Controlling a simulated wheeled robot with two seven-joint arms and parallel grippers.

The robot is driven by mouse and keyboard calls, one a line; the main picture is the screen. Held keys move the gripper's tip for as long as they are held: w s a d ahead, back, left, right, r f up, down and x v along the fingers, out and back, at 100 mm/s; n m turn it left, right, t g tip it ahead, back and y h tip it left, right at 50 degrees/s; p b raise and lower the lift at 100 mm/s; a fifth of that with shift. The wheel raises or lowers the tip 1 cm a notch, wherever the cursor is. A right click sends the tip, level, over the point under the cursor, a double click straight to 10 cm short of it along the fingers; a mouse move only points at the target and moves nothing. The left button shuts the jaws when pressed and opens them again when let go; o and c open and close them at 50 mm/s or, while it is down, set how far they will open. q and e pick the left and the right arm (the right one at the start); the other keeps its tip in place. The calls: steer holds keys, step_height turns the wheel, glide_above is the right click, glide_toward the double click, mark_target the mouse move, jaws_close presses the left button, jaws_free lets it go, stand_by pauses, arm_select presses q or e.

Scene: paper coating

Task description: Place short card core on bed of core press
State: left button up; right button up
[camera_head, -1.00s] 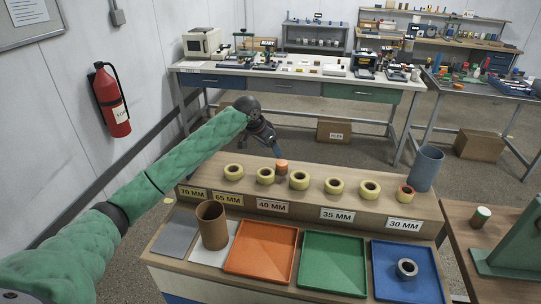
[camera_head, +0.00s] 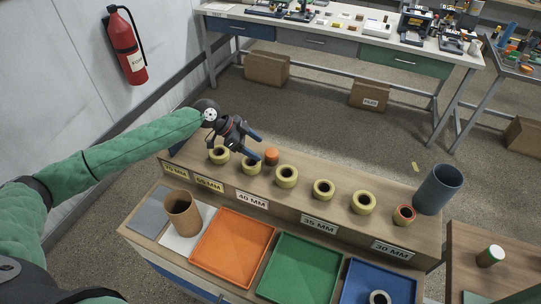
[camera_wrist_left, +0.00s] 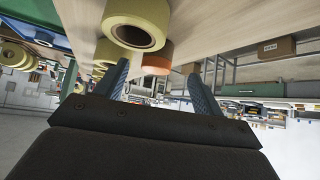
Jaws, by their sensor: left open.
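A small orange cylinder (camera_head: 271,156) stands on the raised wooden shelf behind the yellow rings. An open brown card tube (camera_head: 183,213) stands upright on a white pad at the left; I cannot tell which piece is the short card core. My left gripper (camera_head: 257,146) is open and empty over the shelf's left part, just left of the orange cylinder. In the left wrist view, the orange cylinder (camera_wrist_left: 157,58) shows beyond the spread fingers (camera_wrist_left: 157,72), beside a yellow ring (camera_wrist_left: 137,22). A green base (camera_head: 505,297), apparently of the press, is cut off at lower right. My right gripper is out of view.
Several yellow rings (camera_head: 286,177) line the labelled shelf. A blue-grey cylinder (camera_head: 437,190) stands at its right end. Orange (camera_head: 232,250), green (camera_head: 299,272) and blue (camera_head: 372,278) trays lie in front. A small capped cylinder (camera_head: 490,255) stands on the right table.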

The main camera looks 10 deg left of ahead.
mark_target(268, 152)
arm_select(q)
steer(key=shift+w+d+f, duration=0.2)
steer(key=shift+d+f, duration=0.2)
steer(key=shift+d, duration=0.05)
steer(key=x, duration=0.4)
steer(key=shift+s+d, duration=0.15)
steer(key=shift+s, duration=0.1)
steer(key=shift+w+d+f, duration=0.1)
steer(key=shift+d+f, duration=0.05)
steer(key=shift+d, duration=0.05)
steer(key=c, duration=0.9)
steer(key=shift+c, duration=1.1)
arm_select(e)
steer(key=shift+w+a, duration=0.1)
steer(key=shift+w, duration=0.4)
